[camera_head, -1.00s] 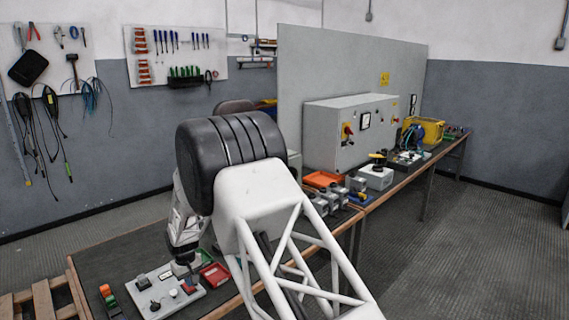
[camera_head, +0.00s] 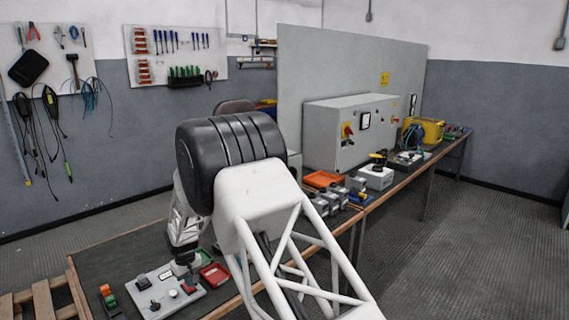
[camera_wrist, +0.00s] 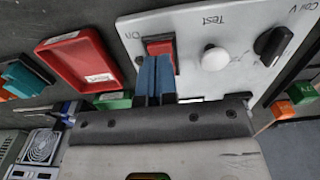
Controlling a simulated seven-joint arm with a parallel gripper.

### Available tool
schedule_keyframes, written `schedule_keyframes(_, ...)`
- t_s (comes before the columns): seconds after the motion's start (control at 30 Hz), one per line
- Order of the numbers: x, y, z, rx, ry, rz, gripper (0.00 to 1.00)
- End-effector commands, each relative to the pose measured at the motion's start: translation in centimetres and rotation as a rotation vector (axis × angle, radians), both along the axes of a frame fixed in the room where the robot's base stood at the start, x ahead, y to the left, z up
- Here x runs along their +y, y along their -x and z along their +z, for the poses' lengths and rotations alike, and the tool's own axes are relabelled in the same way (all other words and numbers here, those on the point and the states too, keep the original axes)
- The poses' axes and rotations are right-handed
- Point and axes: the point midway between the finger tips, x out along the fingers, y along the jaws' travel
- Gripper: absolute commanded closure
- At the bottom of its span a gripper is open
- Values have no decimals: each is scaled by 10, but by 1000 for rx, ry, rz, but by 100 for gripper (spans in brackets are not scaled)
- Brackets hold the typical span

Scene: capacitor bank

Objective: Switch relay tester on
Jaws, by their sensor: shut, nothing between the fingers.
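The relay tester is a light grey panel (camera_wrist: 236,22) with a red rocker switch (camera_wrist: 160,46) marked "On" beside it, a white button (camera_wrist: 215,59) marked "Test" and a black knob (camera_wrist: 272,46) marked "Coil V". It also lies on the near bench in the head view (camera_head: 150,303). My gripper (camera_wrist: 157,62) is shut and empty, its two blue fingers together. The fingertips are over the red switch and cover its lower part. I cannot tell whether they touch it or which way the rocker is tipped.
A red tray (camera_wrist: 77,62) lies left of the tester in the wrist view, with a teal block (camera_wrist: 27,78) further left. Orange and green blocks (camera_wrist: 292,98) are at the right. In the head view, a grey cabinet (camera_head: 325,135) and several small devices stand farther along the benches.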

Motion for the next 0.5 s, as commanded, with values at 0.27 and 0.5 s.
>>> schedule_keyframes(0.27, 0, 0, -3, 0, 0, 0, 100)
schedule_keyframes(0.5, 0, 0, -5, 0, 0, 0, 100)
